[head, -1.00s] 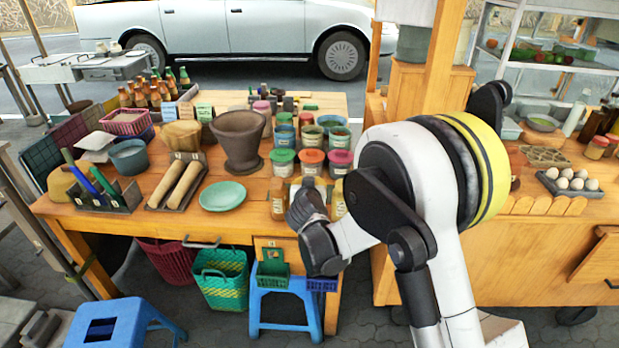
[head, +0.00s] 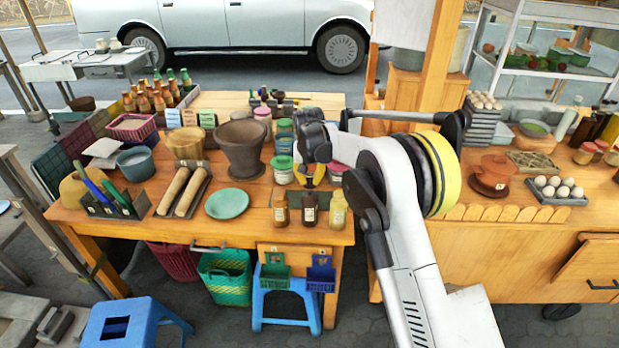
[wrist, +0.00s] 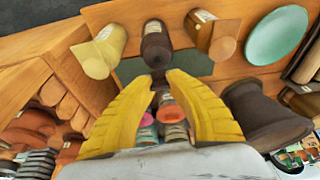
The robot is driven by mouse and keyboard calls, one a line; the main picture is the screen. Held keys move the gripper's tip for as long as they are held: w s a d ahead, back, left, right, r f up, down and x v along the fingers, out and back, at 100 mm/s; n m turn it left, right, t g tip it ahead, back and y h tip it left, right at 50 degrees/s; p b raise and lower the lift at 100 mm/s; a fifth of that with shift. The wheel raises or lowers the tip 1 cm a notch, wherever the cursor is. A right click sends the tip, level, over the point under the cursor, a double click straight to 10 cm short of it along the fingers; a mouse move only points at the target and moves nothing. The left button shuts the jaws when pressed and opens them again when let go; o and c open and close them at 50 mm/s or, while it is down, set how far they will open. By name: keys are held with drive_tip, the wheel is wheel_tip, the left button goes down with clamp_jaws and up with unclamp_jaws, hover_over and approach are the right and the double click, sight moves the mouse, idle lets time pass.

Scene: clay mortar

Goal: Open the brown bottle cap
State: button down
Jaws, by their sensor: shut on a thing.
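Three small bottles stand in a row at the front edge of the wooden table. The middle one is a dark brown bottle (head: 310,209), also in the wrist view (wrist: 156,45). An amber bottle (head: 280,208) stands on its left and a yellow bottle (head: 338,210) on its right in the head view; the wrist view shows this order reversed. My gripper (head: 310,184) is above the middle bottle, pointing down. In the wrist view its yellow fingers (wrist: 159,77) close on the dark brown cap (wrist: 158,78) from both sides.
Lidded jars (head: 283,168) stand close behind the bottles. A dark mortar (head: 240,150) and a green plate (head: 227,203) are to the left. A second wooden counter (head: 480,240) with an egg tray (head: 557,190) is at the right.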

drive_tip(key=shift+w+g+p, duration=0.4)
drive_tip(key=shift+g+p, duration=0.15)
drive_tip(key=shift+g, duration=0.45)
drive_tip(key=shift+f, duration=0.1)
drive_tip(key=c, duration=1.3)
unclamp_jaws()
drive_tip(key=shift+w, duration=0.1)
drive_tip(key=shift+o, duration=0.2)
